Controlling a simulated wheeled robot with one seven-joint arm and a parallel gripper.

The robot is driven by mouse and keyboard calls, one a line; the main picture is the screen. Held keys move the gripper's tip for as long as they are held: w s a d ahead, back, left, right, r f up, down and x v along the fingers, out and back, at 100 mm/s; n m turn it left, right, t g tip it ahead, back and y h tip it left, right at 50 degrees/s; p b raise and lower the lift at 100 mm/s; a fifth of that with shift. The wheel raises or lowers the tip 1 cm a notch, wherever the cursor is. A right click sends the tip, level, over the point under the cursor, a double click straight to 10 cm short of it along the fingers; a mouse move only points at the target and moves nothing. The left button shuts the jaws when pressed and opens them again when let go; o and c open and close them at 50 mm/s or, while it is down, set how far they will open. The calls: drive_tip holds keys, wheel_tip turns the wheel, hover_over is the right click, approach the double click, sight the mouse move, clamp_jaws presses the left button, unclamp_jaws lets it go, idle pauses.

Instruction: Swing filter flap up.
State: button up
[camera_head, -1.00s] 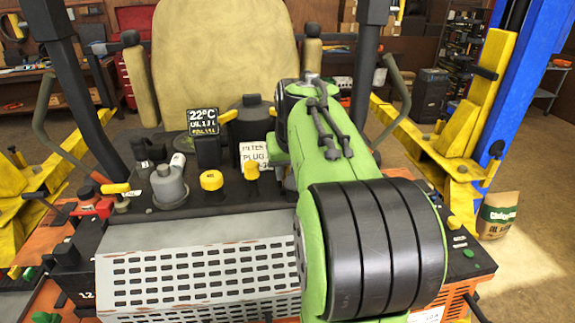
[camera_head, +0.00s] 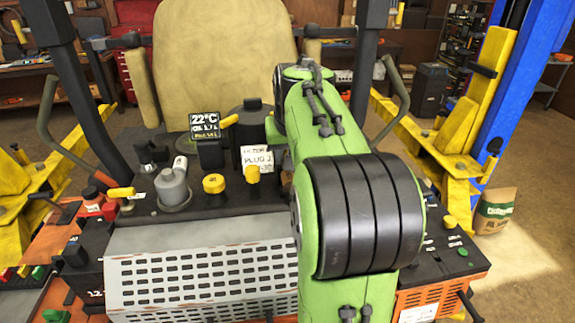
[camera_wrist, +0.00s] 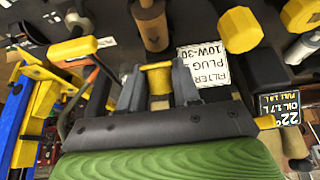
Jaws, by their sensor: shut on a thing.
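My gripper (camera_wrist: 158,84) is shut on a short yellow piece (camera_wrist: 157,78), which shows between its two grey fingers in the wrist view. The piece sits beside the white filter plug label (camera_wrist: 205,66). I cannot tell whether it is the handle of the filter flap, nor how far any flap is tilted. In the head view my green arm covers the gripper and the held piece. The label (camera_head: 257,158) shows just left of the arm there.
A display (camera_head: 205,125) stands left of the label. Yellow caps (camera_head: 213,183) (camera_head: 252,174) and a grey can (camera_head: 172,187) stand on the black deck. A slotted grey cover (camera_head: 200,275) is in front. Yellow lift arms (camera_head: 455,165) flank the mower.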

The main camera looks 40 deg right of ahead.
drive_tip(key=shift+w+d+r, duration=0.4)
drive_tip(key=shift+w+r, duration=0.05)
drive_tip(key=shift+w, duration=0.15)
drive_tip(key=shift+w+d+r, duration=0.2)
drive_tip(key=shift+w+d, duration=0.25)
drive_tip(key=shift+w, duration=0.2)
drive_tip(key=shift+w+d+f, duration=0.2)
drive_tip(key=shift+w+d, duration=0.45)
drive_tip(key=shift+w, duration=0.3)
drive_tip(key=o, duration=0.8)
drive_tip(key=shift+c, duration=0.2)
drive_tip(key=shift+o, duration=0.2)
drive_tip(key=shift+r, duration=0.1)
drive_tip(key=shift+r, duration=0.1)
wheel_tip(320, 180, up, 7)
drive_tip(key=shift+d+r, duration=0.1)
drive_tip(key=shift+r, duration=0.9)
drive_tip(key=shift+r, duration=0.35)
